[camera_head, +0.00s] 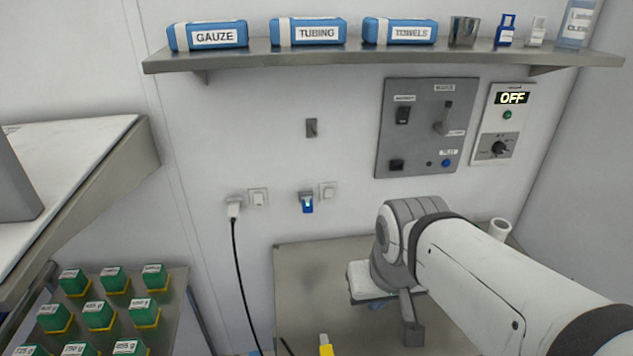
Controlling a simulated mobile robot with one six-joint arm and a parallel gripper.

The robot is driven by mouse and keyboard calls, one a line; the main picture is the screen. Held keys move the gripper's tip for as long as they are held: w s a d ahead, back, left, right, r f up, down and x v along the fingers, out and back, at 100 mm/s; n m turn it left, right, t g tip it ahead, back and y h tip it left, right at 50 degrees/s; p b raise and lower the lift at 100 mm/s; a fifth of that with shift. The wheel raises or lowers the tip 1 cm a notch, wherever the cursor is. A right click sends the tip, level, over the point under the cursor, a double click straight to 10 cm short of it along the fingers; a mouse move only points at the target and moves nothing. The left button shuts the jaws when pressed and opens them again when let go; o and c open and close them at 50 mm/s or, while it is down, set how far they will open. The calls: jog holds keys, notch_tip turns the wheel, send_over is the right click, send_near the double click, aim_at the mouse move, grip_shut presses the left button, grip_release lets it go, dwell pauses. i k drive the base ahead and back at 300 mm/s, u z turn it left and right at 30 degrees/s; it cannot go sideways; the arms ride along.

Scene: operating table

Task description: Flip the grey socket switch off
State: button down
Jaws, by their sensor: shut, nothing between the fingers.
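A pale plug with a black cord (234,208) sits in a wall socket at the left, with a light rocker switch (258,197) just right of it. A blue plug with a small glow (307,202) sits in a second socket, with another light switch (328,190) beside it. A small grey wall fitting (311,128) is above them. Which one is the grey socket, and the rocker positions, I cannot tell. My gripper (412,334) is low at right of centre, shut and empty, apart from the sockets and partly hidden by my arm.
A grey control panel (420,128) and a panel reading OFF (500,124) are on the wall at right. A shelf (380,56) holds blue packs and bottles above. A metal table (305,285) stands below; green boxes (98,315) stand at lower left.

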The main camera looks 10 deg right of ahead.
aim_at(328, 193)
jog(key=u, duration=0.05)
jog(key=k, duration=0.5)
jog(key=z, duration=1.95)
jog(key=k, duration=0.8)
jog(key=u, duration=1.5)
jog(key=i, duration=1)
